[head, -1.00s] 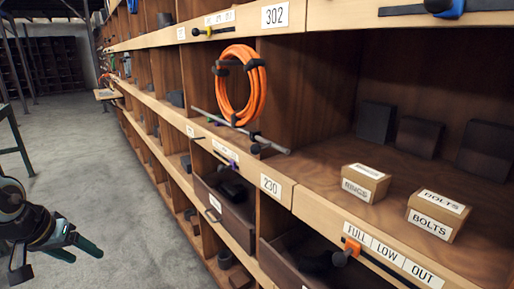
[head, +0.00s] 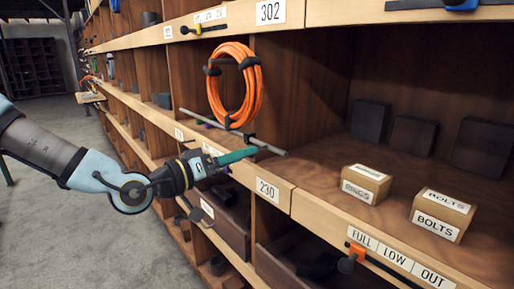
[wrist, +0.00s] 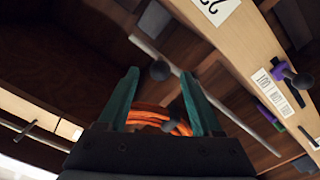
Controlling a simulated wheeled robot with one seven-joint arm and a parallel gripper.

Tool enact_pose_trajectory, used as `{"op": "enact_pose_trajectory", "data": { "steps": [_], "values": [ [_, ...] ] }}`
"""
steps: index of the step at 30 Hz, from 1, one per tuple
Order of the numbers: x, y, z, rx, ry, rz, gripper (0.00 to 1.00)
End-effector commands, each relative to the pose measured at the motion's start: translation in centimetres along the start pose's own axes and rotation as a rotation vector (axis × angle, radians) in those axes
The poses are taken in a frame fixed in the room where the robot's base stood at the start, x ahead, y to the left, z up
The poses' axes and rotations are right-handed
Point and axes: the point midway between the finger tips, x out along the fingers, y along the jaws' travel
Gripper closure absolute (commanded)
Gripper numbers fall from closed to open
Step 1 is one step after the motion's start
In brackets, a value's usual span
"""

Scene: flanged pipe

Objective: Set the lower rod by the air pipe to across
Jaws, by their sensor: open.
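A thin grey rod (head: 274,149) runs slantwise along the shelf front, below the coiled orange hose (head: 258,95). No air pipe label is readable.
Boxes marked RINGS (head: 366,184) and BOLTS (head: 441,216) stand on the shelf at right. An orange slider (head: 355,250) sits by FULL, LOW, OUT labels. The aisle floor (head: 60,230) is clear.

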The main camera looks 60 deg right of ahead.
Motion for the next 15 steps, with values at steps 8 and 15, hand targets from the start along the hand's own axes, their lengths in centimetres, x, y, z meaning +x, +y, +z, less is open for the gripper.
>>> {"op": "enact_pose_trajectory", "data": {
  "steps": [8, 15],
  "values": [
    [4.3, 0.1, -0.1, -0.002, -0.001, 0.001, 0.34],
    [5.6, 0.0, 0.0, 0.0, -0.001, -0.002, 0.34]
  ]
}}
